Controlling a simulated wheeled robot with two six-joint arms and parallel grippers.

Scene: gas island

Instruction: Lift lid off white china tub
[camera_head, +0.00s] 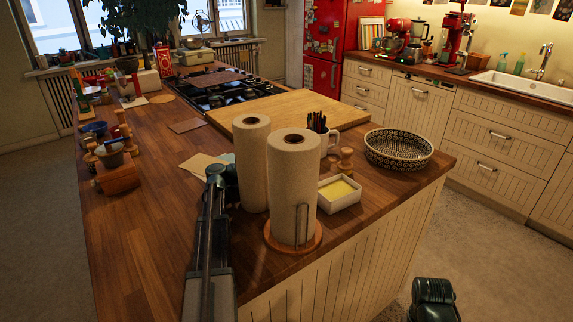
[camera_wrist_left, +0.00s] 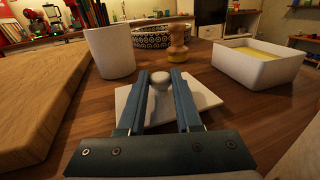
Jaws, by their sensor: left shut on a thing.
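The white china tub (camera_head: 342,204) stands on the wooden counter, open, with yellow content showing. In the left wrist view the tub (camera_wrist_left: 248,70) is at the right. The square white lid (camera_wrist_left: 203,97) is apart from the tub, in front of it and to its left. My left gripper (camera_wrist_left: 160,84) is shut on the lid's round knob. I cannot tell whether the lid touches the counter. In the head view my left gripper (camera_head: 224,178) is partly behind the paper rolls, and the lid is hidden. A dark part of my right arm shows at the bottom right; its fingers are not discernible.
Two paper rolls (camera_head: 292,185) stand close to my left arm. A wooden shaker (camera_head: 346,160), a white mug (camera_wrist_left: 109,52) and a patterned bowl (camera_head: 398,163) are behind the tub. A large cutting board (camera_head: 285,112) lies beyond.

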